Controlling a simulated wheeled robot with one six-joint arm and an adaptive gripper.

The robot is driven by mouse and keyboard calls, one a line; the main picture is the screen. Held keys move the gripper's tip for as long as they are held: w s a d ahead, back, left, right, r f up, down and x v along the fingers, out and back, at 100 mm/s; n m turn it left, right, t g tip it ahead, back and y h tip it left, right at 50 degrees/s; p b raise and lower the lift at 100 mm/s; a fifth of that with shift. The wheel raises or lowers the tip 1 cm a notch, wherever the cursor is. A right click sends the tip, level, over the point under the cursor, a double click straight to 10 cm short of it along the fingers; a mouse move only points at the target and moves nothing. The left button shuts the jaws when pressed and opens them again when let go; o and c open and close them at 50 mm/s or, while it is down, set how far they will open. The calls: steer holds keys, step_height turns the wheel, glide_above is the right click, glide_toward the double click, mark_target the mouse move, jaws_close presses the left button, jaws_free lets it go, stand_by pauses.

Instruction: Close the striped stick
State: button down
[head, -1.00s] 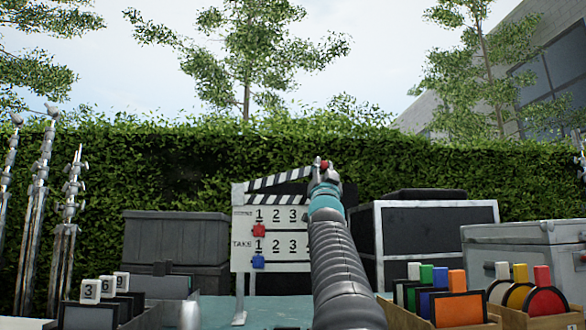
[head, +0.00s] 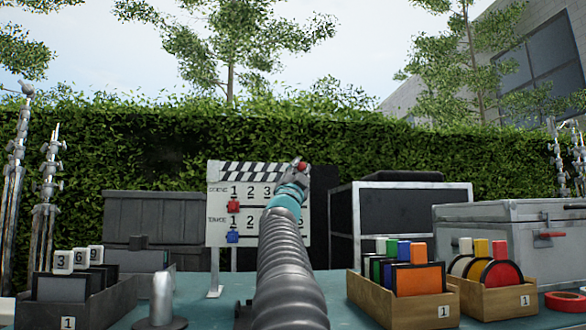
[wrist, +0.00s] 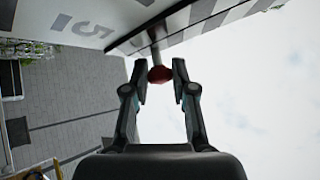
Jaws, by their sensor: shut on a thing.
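The striped stick (head: 255,169) is black and white and lies level along the top edge of the white clapperboard (head: 215,235); I cannot tell whether it fully touches the board. A red knob (head: 303,166) sits at the stick's right end. My gripper (head: 301,172) is at that end and partly hides it. In the wrist view, the fingers of my gripper (wrist: 160,76) are on either side of the red knob (wrist: 160,74), shut on it. The stick (wrist: 225,15) also shows there, beside the board's face (wrist: 60,35).
A dark box of number tiles (head: 68,309) stands front left, next to a metal post (head: 162,300). Wooden boxes of coloured tiles (head: 447,313) (head: 525,300) stand front right. A red ring (head: 566,301) lies at the right edge. Grey cases stand behind.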

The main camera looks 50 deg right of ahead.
steer(key=shift+d+f, duration=0.1)
steer(key=shift+f, duration=0.15)
steer(key=c, duration=0.9)
jaws_free()
steer(key=shift+c, duration=0.2)
steer(key=shift+r, duration=0.1)
steer(key=v, duration=1.2)
steer(key=shift+s, duration=0.1)
